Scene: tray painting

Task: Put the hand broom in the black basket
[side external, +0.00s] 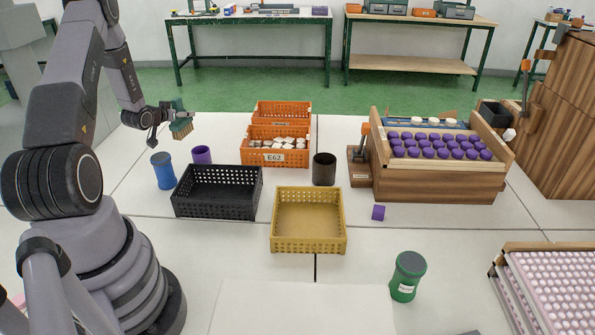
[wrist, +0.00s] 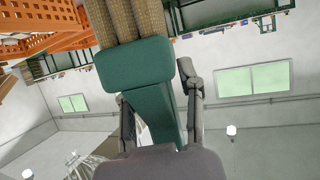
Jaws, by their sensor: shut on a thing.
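The hand broom (side external: 181,128) has a green body and tan bristles. In the side external view it is held in the air at the end of my arm, above the back left of the table. My gripper (side external: 163,113) is shut on it. In the wrist view the green handle of the broom (wrist: 152,85) runs between the two fingers of my gripper (wrist: 160,115), with the bristles at the top. The black basket (side external: 217,192) stands on the table, lower than the broom and nearer the camera. Its visible inside looks empty.
Orange crates (side external: 276,158) and a dark cup (side external: 324,169) stand behind.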

